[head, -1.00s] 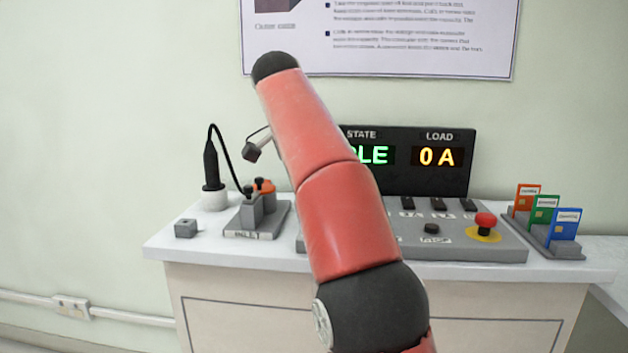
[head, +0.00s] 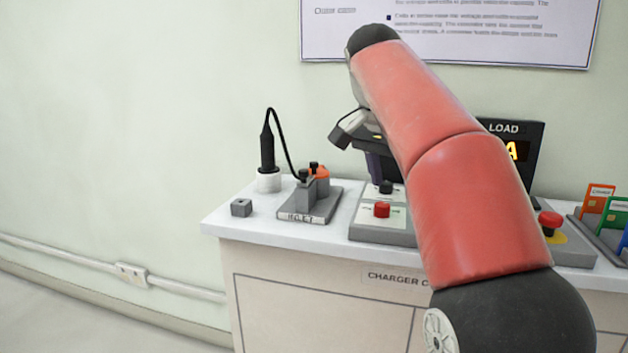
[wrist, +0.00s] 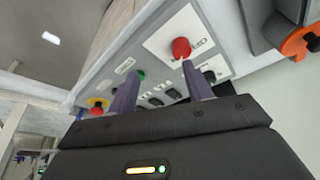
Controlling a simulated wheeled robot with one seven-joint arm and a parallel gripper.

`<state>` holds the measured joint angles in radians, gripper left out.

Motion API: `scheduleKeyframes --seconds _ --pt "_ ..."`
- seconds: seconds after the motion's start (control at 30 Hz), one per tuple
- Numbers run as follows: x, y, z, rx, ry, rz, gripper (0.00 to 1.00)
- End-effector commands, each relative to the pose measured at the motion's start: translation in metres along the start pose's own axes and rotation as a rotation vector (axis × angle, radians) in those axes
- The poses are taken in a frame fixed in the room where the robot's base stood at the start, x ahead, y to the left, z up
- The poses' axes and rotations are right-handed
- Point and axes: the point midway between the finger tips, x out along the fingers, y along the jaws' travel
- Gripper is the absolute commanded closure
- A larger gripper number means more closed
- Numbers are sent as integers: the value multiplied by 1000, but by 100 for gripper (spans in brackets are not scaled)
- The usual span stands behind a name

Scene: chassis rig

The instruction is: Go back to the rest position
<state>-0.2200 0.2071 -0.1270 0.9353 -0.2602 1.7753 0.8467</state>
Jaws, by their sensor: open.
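My gripper (head: 376,167) is partly hidden behind my red arm in the head view, above the control panel (head: 384,233). In the wrist view, its two purple-grey fingers (wrist: 161,91) are apart with nothing held between them. The panel face (wrist: 160,72) lies beyond the fingers, with a red button (wrist: 181,48) close to one fingertip and a green button further along. I see no contact between the fingers and the panel.
The white bench (head: 262,229) carries a small grey block (head: 241,207), a black probe in a white holder (head: 268,180), a grey terminal block (head: 310,202), a red stop button (head: 549,222) and coloured cards (head: 597,198). The display (head: 522,150) stands behind. The left floor is clear.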

Motion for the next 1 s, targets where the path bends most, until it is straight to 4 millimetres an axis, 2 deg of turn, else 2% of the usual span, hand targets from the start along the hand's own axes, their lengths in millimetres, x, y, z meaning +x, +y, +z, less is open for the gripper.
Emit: scheduleKeyframes --seconds 0.03,0.17,0.27,0.47,0.6,0.7,0.8,1.0 --pt "2 16 7 -49 -6 -24 50" --pt "17 46 31 -198 -10 -96 50" --pt "33 70 56 -305 -6 -149 50" --pt "78 115 122 -503 28 -245 50" --pt "118 145 173 -622 66 -296 50" --pt "144 161 203 -685 94 -319 50" --pt "163 171 224 -728 114 -333 50" --pt "178 179 239 -759 131 -340 50"
